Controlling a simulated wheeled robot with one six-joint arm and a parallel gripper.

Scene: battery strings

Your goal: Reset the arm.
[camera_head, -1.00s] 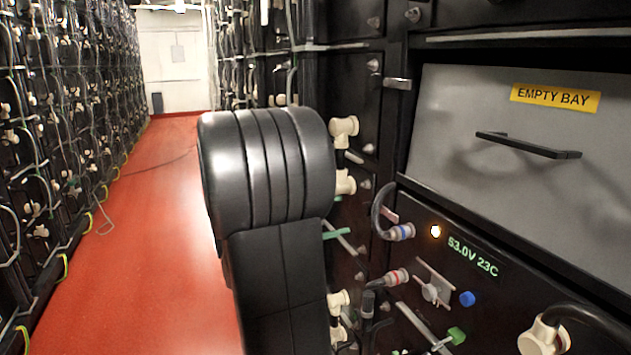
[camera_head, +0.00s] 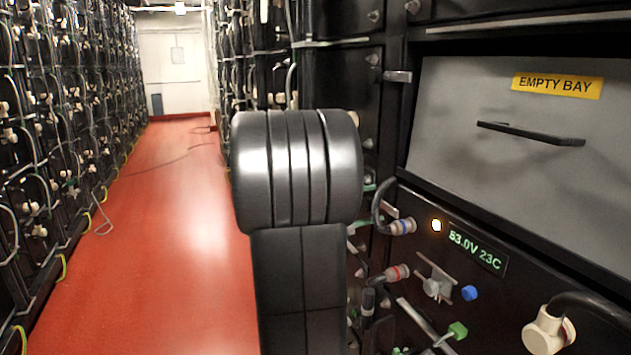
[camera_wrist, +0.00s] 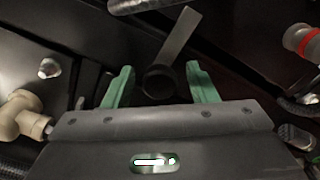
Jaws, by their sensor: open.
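My gripper (camera_wrist: 160,76) shows in the wrist view as two green fingers spread apart, so it is open. A dark round knob (camera_wrist: 158,82) with a flat grey bar (camera_wrist: 180,36) rising from it appears between the fingers. I cannot tell how far it is from them, but neither finger visibly closes on it.
A battery panel reading 53.0V 23C (camera_head: 474,250) is at right, below a grey bay cover (camera_head: 470,90) labelled EMPTY BAY. Cabled plugs, one red-ringed (camera_head: 396,273), stick out beside my arm. A cream connector (camera_wrist: 20,115) is left of my gripper. The red aisle floor (camera_head: 170,220) is open at left.

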